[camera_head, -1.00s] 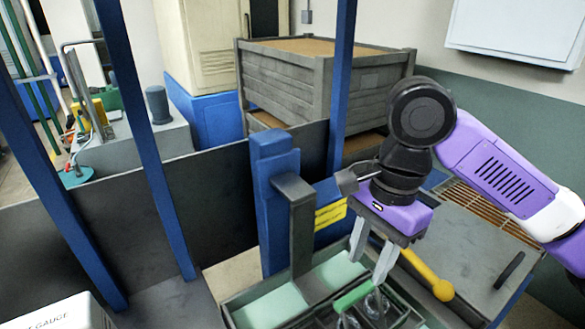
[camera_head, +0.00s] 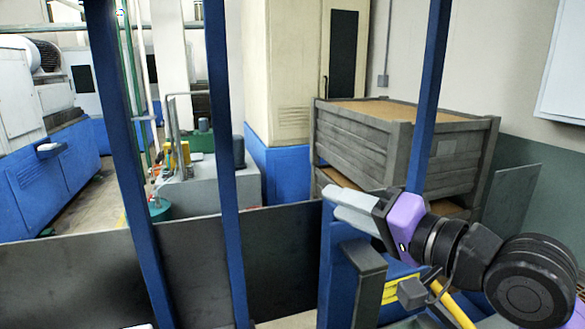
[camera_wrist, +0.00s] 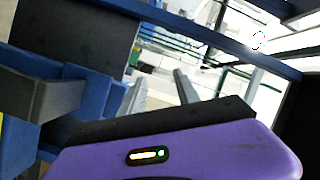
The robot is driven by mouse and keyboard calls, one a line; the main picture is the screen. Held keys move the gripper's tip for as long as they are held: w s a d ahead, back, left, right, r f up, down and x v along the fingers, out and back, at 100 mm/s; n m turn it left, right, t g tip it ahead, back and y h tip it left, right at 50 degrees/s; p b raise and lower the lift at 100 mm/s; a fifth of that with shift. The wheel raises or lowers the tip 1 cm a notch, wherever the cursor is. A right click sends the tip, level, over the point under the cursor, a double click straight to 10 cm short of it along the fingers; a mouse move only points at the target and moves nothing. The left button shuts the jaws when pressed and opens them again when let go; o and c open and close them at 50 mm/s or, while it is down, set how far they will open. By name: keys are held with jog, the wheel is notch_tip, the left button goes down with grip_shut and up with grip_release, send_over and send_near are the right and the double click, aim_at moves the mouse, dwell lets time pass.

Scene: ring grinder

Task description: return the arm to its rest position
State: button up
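My gripper (camera_head: 332,203) is at the right of the head view, level and pointing left, in front of the grey crates. Its two grey fingers stick out from the purple body. The wrist view shows the two fingers (camera_wrist: 160,88) standing apart with nothing between them, so the gripper is open and empty. The dark wrist joints of my arm run down to the lower right corner of the head view. The rest of my arm is outside the picture.
Stacked grey crates (camera_head: 400,145) stand behind my gripper. A blue block with a dark bracket (camera_head: 358,285) is close below it. A cream cabinet (camera_head: 280,75) stands at the back.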

jog(key=s+d+f+m+t+h, duration=0.4)
jog(key=s+d+f+t+h, duration=0.55)
jog(key=s+d+h, duration=0.25)
jog(key=s+f+n+g, duration=0.2)
jog(key=s+f, duration=0.4)
jog(key=s, duration=0.4)
jog(key=s+f+n+g, duration=0.3)
jog(key=s+f, duration=0.4)
jog(key=s, duration=0.3)
jog(key=s+f+n+g+y, duration=0.1)
jog(key=s+f+n+g, duration=0.1)
jog(key=s+f, duration=0.5)
jog(key=s+g, duration=0.1)
jog(key=s, duration=0.2)
jog(key=shift+s+a+n, duration=0.15)
jog(key=shift+s+n, duration=0.1)
jog(key=shift+n, duration=0.05)
